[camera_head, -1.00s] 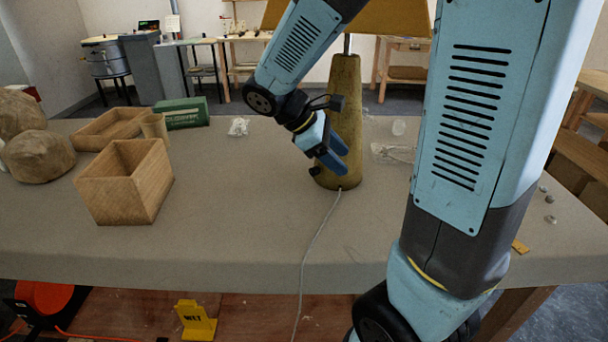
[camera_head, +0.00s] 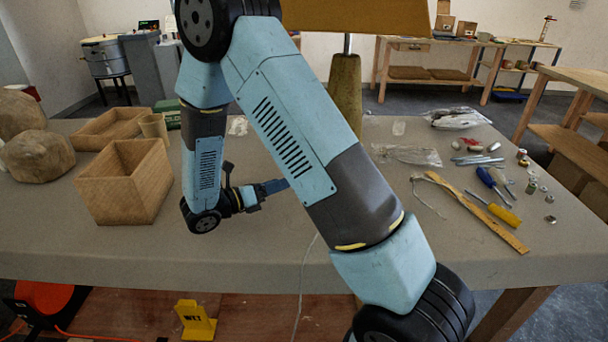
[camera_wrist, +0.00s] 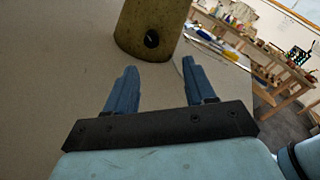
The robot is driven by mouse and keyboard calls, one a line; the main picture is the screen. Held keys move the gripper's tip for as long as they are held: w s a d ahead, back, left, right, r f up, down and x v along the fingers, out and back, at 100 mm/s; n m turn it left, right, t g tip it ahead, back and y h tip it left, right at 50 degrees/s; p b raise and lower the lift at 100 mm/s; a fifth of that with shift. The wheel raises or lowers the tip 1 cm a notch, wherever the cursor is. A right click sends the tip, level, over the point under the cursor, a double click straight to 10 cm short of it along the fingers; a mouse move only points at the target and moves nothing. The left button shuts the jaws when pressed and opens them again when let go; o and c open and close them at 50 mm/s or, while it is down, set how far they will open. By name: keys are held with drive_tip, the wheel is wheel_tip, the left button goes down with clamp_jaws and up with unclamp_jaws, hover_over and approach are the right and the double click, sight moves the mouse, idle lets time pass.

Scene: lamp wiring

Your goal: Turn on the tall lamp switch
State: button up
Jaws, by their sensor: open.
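The tall lamp has an olive-yellow tapered base (camera_head: 345,95) and a yellow shade (camera_head: 358,16) in the head view; my arm hides its lower part. In the wrist view the lower lamp base (camera_wrist: 148,25) stands ahead of my gripper. A round black switch (camera_wrist: 152,38) with a small light mark sits on its side. My gripper (camera_wrist: 158,75) is open and empty, its two blue fingers apart, with the switch beyond and between them, not touched. In the head view my gripper (camera_head: 275,186) is low over the table, pointing right, its tips partly behind my arm.
An open wooden box (camera_head: 125,182) and rocks (camera_head: 38,156) stand at the left. A ruler (camera_head: 480,212), screwdrivers (camera_head: 492,184) and small parts lie at the right. A pale cord (camera_head: 304,285) hangs over the table's front edge.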

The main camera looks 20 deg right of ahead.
drive_tip(key=shift+w+a+f+n+t, duration=0.2)
drive_tip(key=shift+a+f+n+t, duration=0.3)
drive_tip(key=shift+a+f+n, duration=0.2)
drive_tip(key=shift+w+d+f, duration=0.1)
drive_tip(key=x, duration=1.3)
drive_tip(key=shift+w+d, duration=0.2)
drive_tip(key=shift+d, duration=0.05)
